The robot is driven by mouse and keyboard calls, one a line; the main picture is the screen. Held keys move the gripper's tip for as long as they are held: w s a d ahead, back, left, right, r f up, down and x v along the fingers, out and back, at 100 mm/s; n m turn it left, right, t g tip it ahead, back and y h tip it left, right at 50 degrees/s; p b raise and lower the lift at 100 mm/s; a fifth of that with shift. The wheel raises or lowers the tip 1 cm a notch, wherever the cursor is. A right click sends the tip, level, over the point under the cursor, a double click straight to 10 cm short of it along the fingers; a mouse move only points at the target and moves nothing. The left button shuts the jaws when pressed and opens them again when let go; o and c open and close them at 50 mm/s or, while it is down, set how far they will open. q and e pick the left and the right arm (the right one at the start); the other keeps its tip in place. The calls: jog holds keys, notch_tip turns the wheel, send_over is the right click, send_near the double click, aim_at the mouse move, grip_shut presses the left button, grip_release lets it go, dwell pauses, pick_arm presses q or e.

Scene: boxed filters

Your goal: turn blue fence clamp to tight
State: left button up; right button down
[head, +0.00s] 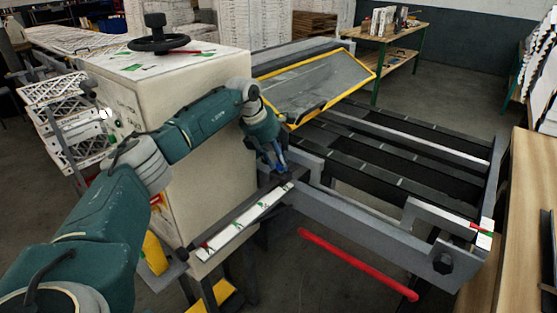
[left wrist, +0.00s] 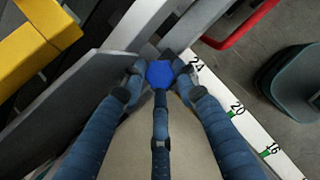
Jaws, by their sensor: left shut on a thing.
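The blue fence clamp shows in the left wrist view as a blue knob (left wrist: 160,73) between my fingertips. The underside of the clamp and any tight marking are hidden. My right gripper is not in view.
A white numbered scale (head: 243,222) runs along the front rail. A large cream cabinet (head: 205,120) with a black handwheel (head: 158,38) stands left of the clamp. A yellow-edged clear guard (head: 320,85) is behind. A red bar (head: 355,264) sticks out in front, and grey rails extend right.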

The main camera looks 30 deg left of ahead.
pick_arm(q)
jog(key=shift+s+d+f+m, duration=0.1)
jog(key=shift+s+f+m, duration=0.15)
jog(key=shift+f+m, duration=0.25)
jog(key=shift+r+h, duration=0.1)
jog(key=shift+h, duration=0.2)
jog(key=o, duration=1.1)
jog(key=shift+s+r, duration=0.1)
jog(key=shift+s, duration=0.05)
jog(key=shift+s+r, duration=0.1)
jog(key=shift+r, duration=0.2)
